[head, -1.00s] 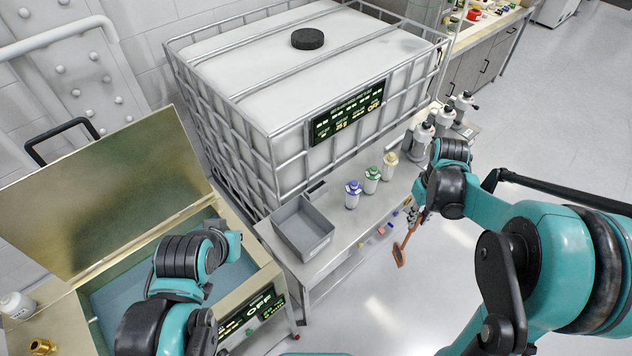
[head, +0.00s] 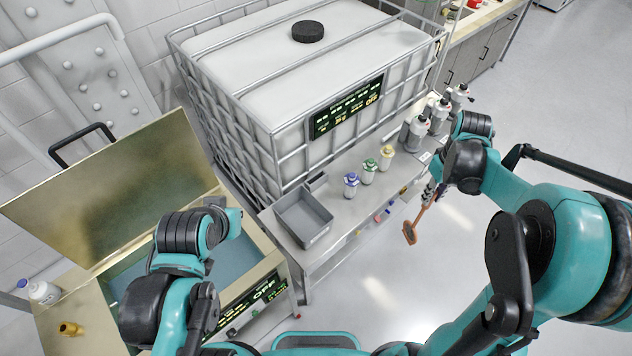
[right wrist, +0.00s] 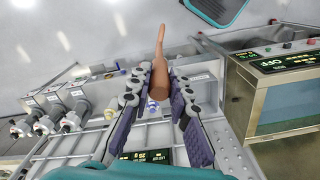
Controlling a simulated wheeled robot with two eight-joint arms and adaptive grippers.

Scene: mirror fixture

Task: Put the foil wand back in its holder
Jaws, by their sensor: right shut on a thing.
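The foil wand appears to be the copper-brown tool (head: 411,231) hanging below my right gripper (head: 431,192) in the head view, over the floor just right of the bench. In the right wrist view the wand (right wrist: 158,75) stands between the two finger pads of my right gripper (right wrist: 158,92), which is shut on it. My left gripper (head: 216,203) is mostly hidden behind its own wrist, above the open gold-coloured bath; its fingers do not show clearly. I cannot make out a holder for the wand with certainty.
The steel bench (head: 342,222) carries a grey tray (head: 303,217), several capped bottles (head: 369,170) and grey pump-like units (head: 417,132). A caged white tank (head: 290,80) stands behind. The gold-coloured lid (head: 120,205) is raised at left. The floor (head: 430,280) in front is clear.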

